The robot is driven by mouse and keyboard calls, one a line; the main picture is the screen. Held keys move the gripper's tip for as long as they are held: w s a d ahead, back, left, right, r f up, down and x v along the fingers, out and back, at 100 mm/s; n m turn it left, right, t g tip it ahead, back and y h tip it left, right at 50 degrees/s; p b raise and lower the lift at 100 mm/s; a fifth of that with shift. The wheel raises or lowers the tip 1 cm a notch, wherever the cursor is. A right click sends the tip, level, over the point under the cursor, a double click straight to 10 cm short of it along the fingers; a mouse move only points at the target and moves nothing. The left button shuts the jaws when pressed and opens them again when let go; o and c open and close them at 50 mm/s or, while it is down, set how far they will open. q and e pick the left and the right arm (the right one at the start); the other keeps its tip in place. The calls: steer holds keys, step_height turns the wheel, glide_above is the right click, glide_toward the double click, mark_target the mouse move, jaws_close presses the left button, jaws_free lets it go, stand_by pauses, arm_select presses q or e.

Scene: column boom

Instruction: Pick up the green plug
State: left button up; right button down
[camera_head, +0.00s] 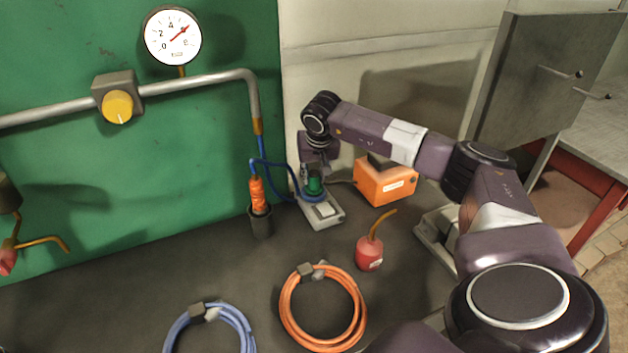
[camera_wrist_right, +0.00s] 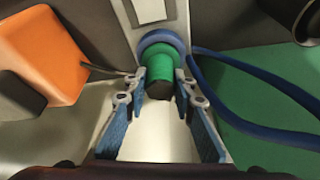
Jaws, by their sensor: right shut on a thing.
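The green plug (camera_head: 315,186) stands upright in a blue ring (camera_head: 313,197) on a pale grey base (camera_head: 323,213), near the green wall. In the right wrist view the plug (camera_wrist_right: 162,60) is a green cylinder with a dark near end, and the blue ring (camera_wrist_right: 161,39) is around its far part. My right gripper (camera_head: 315,172) reaches down onto the plug from above. Its fingertips (camera_wrist_right: 162,82) are shut on the plug's two sides. Whether the plug is lifted from the ring cannot be told. My left gripper is not in view.
An orange box (camera_head: 385,183) stands right of the plug. A dark holder with an orange handle (camera_head: 258,195) and blue cable (camera_head: 275,170) is left. A red oil can (camera_head: 369,253), orange coil (camera_head: 287,312) and blue coil (camera_head: 178,330) lie nearer. Bare bench (camera_head: 110,290) is at left.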

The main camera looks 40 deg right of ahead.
steer(key=shift+w+r, duration=0.1)
steer(key=shift+r, duration=0.65)
step_height(320, 180, up, 18)
steer(key=b, duration=0.2)
step_height(320, 180, up, 5)
steer(key=p, duration=0.6)
glide_above(314, 173)
steer(key=shift+w+d+r, duration=0.1)
steer(key=shift+r, duration=0.1)
